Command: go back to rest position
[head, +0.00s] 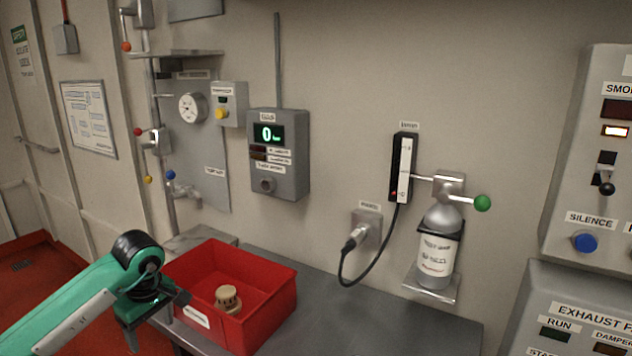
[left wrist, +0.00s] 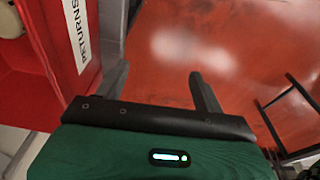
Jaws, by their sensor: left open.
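My left gripper (head: 153,318) is at the lower left of the head view, in front of the left side of a red bin. It is open and nothing shows between its fingers. In the left wrist view, the two dark fingers (left wrist: 157,80) are spread over the red floor, beside the bin wall. The gripper looks outside the bin; I cannot tell whether it touches the wall. My right gripper is not in view.
The red bin (head: 272,307), labelled RETURNS in the left wrist view, holds a beige round part (head: 228,298). It stands on a grey bench (head: 375,318), clear to the right. A gas panel (head: 279,185), a bottle (head: 437,247) and a control cabinet (head: 577,180) line the wall.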

